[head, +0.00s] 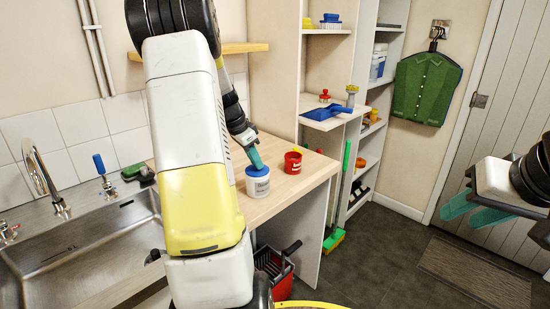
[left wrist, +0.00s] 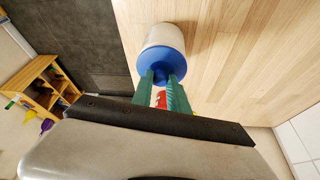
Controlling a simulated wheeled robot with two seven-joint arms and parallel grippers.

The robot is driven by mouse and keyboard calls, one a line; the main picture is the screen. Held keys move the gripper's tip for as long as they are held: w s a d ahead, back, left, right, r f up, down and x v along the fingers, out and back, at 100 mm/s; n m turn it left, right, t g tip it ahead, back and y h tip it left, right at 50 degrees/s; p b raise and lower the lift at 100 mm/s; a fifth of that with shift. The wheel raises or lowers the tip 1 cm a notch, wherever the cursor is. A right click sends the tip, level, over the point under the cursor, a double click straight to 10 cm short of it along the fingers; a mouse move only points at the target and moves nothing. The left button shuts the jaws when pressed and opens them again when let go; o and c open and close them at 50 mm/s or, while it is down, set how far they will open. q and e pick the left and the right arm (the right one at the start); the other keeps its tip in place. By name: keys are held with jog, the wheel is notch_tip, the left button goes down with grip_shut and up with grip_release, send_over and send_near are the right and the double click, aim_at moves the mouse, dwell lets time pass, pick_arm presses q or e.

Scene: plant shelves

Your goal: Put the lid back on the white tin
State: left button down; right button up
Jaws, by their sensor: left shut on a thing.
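The white tin (head: 258,187) stands upright on the wooden counter, near its front edge. The blue lid (head: 263,172) is at the top of the tin, over its mouth. My left gripper (head: 255,163) reaches down from above and is shut on the lid. In the left wrist view the lid (left wrist: 160,58) covers the near end of the white tin (left wrist: 165,34), with the teal fingers (left wrist: 160,84) at the lid's middle. I cannot tell whether the lid is fully seated. My right gripper (head: 476,207) is open and empty at the right, over the floor.
A red tin (head: 293,162) stands on the counter (head: 302,182) just right of the white tin. A steel sink (head: 95,255) lies to the left. A red bucket (head: 275,267) is on the floor below. Shelves (head: 325,121) stand behind.

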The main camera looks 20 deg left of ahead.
pick_arm(q)
jog(key=c, duration=1.2)
grip_release()
jog(key=o, duration=0.5)
jog(key=shift+r, duration=3.5)
